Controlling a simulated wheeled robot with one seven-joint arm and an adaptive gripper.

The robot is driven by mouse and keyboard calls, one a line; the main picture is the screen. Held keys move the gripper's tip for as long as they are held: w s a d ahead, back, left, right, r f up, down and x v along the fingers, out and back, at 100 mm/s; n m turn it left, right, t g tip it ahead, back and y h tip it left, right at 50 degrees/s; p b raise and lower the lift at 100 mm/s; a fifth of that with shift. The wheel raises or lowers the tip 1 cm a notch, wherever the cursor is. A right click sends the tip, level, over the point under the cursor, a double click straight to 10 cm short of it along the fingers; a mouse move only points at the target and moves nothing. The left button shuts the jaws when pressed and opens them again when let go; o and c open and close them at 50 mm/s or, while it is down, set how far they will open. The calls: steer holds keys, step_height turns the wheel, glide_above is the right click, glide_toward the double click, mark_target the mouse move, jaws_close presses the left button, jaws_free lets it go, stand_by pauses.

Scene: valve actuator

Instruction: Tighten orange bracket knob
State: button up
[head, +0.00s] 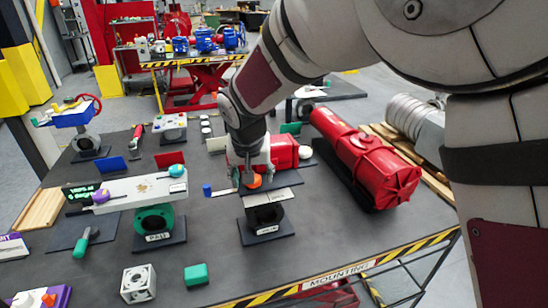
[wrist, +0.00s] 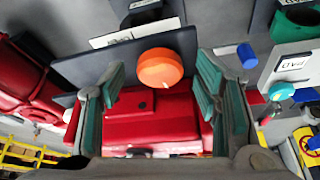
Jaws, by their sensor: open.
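My gripper (head: 249,172) points down directly over the knob. In the wrist view my gripper (wrist: 160,82) is open, with a clear gap on each side of the knob. I cannot tell exactly how deep the knob lies between the fingers.
A red actuator box (head: 284,153) stands just behind the knob. A long red cylinder (head: 366,160) lies to the right. A blue knob (head: 207,190) is close on the left. A green ring valve (head: 154,221) stands farther left. The table front has free room.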

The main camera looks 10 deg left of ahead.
steer(key=v, duration=1.2)
